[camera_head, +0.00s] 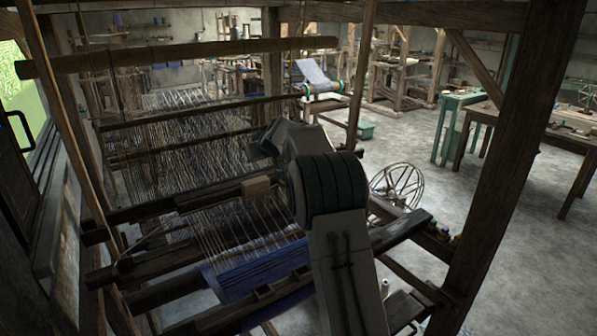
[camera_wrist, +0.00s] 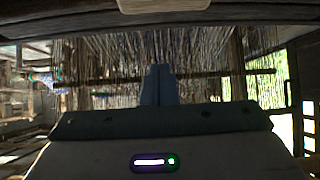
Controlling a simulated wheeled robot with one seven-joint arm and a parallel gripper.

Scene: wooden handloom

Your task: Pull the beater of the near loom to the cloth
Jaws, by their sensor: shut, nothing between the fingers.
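The near loom's beater (camera_head: 185,203) is a dark wooden beam across the warp threads, with a pale wooden block (camera_head: 256,187) on it. The blue cloth (camera_head: 255,272) lies nearer me, with bare warp between it and the beater. My arm covers the beater's right part in the head view. My gripper (camera_wrist: 159,70) shows in the wrist view, its fingers together and empty, pointing towards the warp threads. The dark beam (camera_wrist: 60,27) and pale block (camera_wrist: 165,6) cross the top of that view. The fingertips appear apart from the beam. The head view does not show the fingers clearly.
A thick loom post (camera_head: 500,170) stands to the right of my arm, and an upper beam (camera_head: 180,56) crosses above the warp. A spoked wheel (camera_head: 398,184) stands beyond the loom. The floor (camera_head: 410,135) right of the loom is partly clear; tables stand farther right.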

